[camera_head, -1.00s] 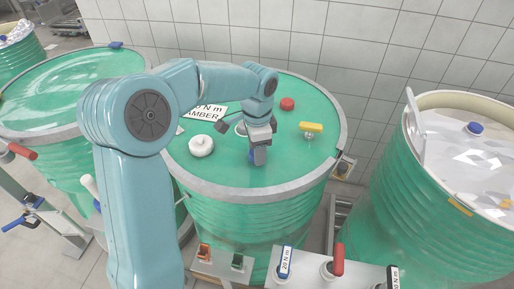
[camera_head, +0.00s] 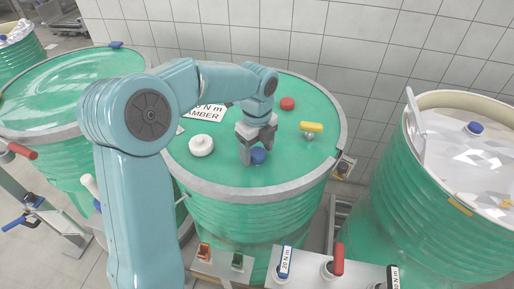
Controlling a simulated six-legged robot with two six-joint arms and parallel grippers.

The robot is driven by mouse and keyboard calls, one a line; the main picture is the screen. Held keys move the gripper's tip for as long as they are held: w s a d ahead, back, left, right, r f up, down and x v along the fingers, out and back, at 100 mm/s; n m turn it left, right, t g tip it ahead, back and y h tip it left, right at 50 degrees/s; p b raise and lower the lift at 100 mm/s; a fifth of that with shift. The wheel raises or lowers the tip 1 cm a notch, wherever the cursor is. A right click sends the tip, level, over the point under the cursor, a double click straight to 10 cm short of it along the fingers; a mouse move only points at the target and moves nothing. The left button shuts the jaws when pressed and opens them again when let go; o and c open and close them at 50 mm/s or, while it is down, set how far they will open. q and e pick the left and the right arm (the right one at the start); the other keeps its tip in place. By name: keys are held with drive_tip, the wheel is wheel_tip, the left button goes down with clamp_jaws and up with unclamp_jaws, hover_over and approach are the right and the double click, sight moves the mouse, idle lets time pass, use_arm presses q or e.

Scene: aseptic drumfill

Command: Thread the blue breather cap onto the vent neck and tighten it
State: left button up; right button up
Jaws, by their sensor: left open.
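The blue breather cap (camera_head: 258,156) sits on the green drum lid (camera_head: 230,176), near its middle. My left gripper (camera_head: 257,157) is just above and around the cap, with its fingers apart and pointing down. One finger is at the cap's left and the other at its right; I cannot tell whether they touch it. The vent neck cannot be made out; whatever is under the cap is hidden. My right gripper is not in view.
On the lid are a white round fitting (camera_head: 201,145), a red cap (camera_head: 287,103), a yellow-handled part (camera_head: 311,127) and a torque label (camera_head: 206,112). A tool stand (camera_head: 310,277) is in front. An open drum (camera_head: 440,200) stands at the right.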

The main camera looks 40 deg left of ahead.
sight(257, 152)
use_arm(q)
drive_tip(key=shift+o, duration=1.3)
wheel_tip(257, 152, up, 16)
drive_tip(key=p, duration=0.1)
drive_tip(key=shift+r, duration=0.15)
